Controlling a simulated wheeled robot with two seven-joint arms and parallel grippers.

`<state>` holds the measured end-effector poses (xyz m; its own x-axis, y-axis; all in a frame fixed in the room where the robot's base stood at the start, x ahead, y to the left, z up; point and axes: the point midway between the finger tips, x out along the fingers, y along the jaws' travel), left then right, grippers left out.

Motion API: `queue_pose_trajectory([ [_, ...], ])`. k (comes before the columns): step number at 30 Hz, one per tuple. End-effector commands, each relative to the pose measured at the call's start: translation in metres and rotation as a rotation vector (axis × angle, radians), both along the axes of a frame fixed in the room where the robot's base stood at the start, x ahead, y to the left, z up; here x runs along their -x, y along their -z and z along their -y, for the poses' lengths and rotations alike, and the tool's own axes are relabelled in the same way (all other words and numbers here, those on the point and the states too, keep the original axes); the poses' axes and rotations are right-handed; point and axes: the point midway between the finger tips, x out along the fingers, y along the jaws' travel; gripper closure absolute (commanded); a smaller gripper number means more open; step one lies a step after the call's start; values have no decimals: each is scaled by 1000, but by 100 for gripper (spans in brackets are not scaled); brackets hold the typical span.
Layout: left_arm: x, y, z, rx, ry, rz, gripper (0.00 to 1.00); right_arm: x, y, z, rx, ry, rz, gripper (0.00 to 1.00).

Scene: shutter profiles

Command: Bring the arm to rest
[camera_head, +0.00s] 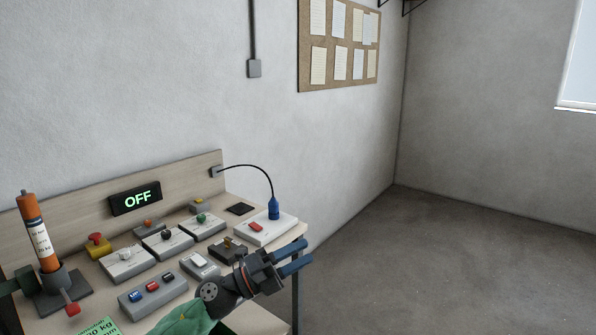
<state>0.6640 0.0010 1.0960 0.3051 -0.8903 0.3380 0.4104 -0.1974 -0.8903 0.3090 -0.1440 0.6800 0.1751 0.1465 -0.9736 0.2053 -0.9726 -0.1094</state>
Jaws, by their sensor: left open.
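My left gripper (302,257) shows at the lower middle, at the right end of the workbench (110,208). Its two blue fingers point right and are apart, with nothing between them. My left arm comes up from the bottom edge and hides part of the bench's front. The fingers appear in front of the bench's right edge; I cannot tell their height above it. My right gripper is not in view.
Several grey control boxes, including a three-button box (153,295), stand on the bench. A display (135,198) reads OFF. A blue plug (274,209) with a black cable stands on a white box. An orange cylinder (39,232) stands left. The floor (450,260) right is clear.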

Motion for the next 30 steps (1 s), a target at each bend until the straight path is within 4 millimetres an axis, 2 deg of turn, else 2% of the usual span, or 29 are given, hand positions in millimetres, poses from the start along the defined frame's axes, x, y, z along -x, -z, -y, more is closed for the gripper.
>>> queue_pose_trajectory([
  [7, -3, 21, -29, 348, -195, -293, 51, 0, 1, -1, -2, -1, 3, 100],
  [11, -5, 48, -51, 500, -315, -468, 51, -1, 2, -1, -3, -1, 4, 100],
  [14, -3, 76, -70, 602, -415, -612, 51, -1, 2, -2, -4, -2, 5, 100],
  [19, 9, 136, -100, 742, -590, -872, 51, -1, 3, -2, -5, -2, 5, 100],
  [23, 31, 190, -120, 822, -730, -1085, 51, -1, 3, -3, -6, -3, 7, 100],
  [26, 55, 233, -131, 864, -835, -1254, 51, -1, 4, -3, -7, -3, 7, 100],
  [30, 102, 291, -143, 897, -984, -1498, 51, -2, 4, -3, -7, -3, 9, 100],
])
